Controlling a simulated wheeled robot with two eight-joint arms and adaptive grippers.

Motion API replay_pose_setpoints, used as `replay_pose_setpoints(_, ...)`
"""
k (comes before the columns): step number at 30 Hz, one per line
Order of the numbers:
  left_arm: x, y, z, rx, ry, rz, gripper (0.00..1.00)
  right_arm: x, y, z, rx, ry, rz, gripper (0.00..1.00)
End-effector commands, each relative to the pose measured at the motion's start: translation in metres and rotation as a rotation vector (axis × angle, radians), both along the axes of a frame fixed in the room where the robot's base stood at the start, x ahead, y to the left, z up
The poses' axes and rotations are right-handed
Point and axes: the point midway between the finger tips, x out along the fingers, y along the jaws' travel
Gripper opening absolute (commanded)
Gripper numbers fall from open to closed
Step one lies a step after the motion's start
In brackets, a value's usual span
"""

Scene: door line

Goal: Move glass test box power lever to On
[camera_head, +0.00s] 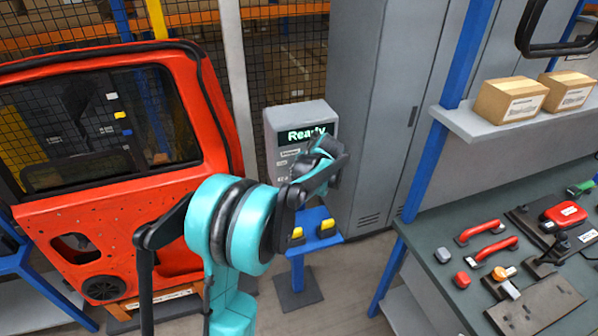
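The glass test box (284,119) is a light grey unit with a screen reading "Ready" in green. It stands in the middle of the head view, right of the red car door. My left gripper (328,154), teal and black, is in front of the box's lower right face. It covers part of the front panel and some of the small text. I cannot make out the power lever, which may be behind the gripper. I cannot tell whether the fingers are open, shut or touching the box. My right gripper is not in view.
The red car door (115,212) with its window fills the left. A blue stand with yellow buttons (326,226) is below the box. A grey cabinet (375,110) stands close behind on the right. The green workbench (425,240) holds red handles and tools; cardboard boxes (510,98) sit on a shelf above.

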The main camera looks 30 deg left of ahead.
Motion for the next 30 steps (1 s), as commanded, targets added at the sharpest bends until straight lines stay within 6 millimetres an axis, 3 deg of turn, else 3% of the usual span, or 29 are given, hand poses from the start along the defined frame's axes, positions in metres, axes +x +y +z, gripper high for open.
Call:
replay_pose_setpoints(1, 0.000, 0.000, 0.000, -0.001, 0.000, 0.001, 0.00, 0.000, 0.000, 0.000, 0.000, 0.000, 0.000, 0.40)
replay_pose_setpoints(2, 0.000, 0.000, 0.000, -0.001, 0.000, 0.001, 0.26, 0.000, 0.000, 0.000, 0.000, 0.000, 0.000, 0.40)
replay_pose_setpoints(4, 0.000, 0.000, 0.000, 0.000, 0.000, 0.000, 0.42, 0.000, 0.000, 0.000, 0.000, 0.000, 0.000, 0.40)
replay_pose_setpoints(17, -0.004, -0.006, 0.009, 0.000, 0.001, -0.001, 0.42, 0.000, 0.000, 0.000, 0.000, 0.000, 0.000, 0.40)
replay_pose_setpoints(30, -0.034, -0.054, 0.077, -0.001, 0.001, -0.002, 0.42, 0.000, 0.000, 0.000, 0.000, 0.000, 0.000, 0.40)
